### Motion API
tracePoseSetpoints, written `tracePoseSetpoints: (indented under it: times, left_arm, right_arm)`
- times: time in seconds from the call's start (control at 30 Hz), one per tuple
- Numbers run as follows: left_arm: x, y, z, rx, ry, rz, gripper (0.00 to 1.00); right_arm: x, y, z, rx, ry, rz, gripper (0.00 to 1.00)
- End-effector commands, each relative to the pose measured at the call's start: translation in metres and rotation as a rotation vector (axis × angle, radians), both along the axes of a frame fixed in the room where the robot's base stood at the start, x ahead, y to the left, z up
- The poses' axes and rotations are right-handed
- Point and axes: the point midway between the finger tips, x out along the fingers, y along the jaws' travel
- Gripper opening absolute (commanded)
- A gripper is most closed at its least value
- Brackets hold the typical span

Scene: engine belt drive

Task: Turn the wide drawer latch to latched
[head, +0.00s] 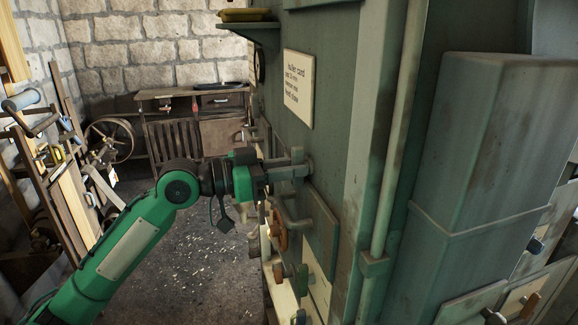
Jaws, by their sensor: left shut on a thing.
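My left gripper (288,168) reaches in from the left on its green arm. It is shut on a small grey fitting at the face of the green machine housing (338,150), which appears to be the wide drawer latch (308,168). The fingers cover most of it, so I cannot tell which way it is turned. My right gripper is not in view.
A pale card (298,88) hangs above. A vertical pipe (400,130) runs to the right. The floor (195,260) beside my arm is clear apart from scattered chips.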

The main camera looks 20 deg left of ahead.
Motion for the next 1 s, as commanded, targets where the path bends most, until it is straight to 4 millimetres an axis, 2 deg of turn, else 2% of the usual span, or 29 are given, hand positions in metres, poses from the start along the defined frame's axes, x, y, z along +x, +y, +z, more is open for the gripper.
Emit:
tracePoseSetpoints:
  times: [0.37, 0.4, 0.43, 0.77, 1.0]
  left_arm:
    - [0.0, 0.0, 0.0, -0.004, 0.004, 0.0, 0.0]
    - [0.0, 0.0, 0.0, -0.004, 0.004, 0.0, 0.24]
    - [0.0, 0.0, 0.0, -0.004, 0.004, 0.0, 0.25]
    - [-0.002, 0.003, -0.001, -0.003, 0.003, 0.001, 0.25]
    - [-0.019, 0.03, -0.006, 0.001, 0.003, 0.004, 0.25]
  right_arm:
    - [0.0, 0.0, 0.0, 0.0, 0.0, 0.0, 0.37]
    - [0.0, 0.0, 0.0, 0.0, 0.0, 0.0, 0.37]
    - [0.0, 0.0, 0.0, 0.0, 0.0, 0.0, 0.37]
    - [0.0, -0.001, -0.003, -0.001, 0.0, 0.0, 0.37]
    - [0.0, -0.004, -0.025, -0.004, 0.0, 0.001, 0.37]
